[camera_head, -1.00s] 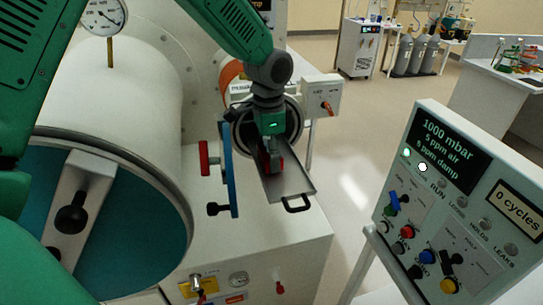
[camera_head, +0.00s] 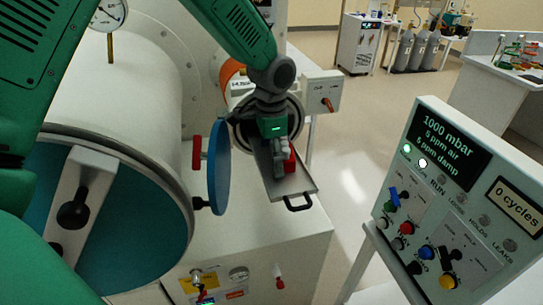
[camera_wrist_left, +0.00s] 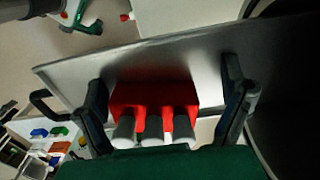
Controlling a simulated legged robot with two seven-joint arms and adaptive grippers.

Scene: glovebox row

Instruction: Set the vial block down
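The red vial block (camera_head: 291,162) shows beside my left gripper's fingers over the metal tray (camera_head: 297,184). In the left wrist view the block (camera_wrist_left: 153,100) holds three grey-capped vials (camera_wrist_left: 153,130) and appears to rest on the tray (camera_wrist_left: 70,72). My left gripper (camera_head: 281,160) is at the tray. In the left wrist view its two fingers (camera_wrist_left: 165,100) stand wide on either side of the block, with a clear gap on the right side. The left finger is close to the block; whether it touches I cannot tell. My right gripper is not in view.
The tray sticks out of a small round port (camera_head: 240,125), with a black handle (camera_head: 298,203) at its front. The port's blue door (camera_head: 219,168) hangs open just left of the tray. A large teal chamber door (camera_head: 120,235) is at left, a control panel (camera_head: 445,205) at right.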

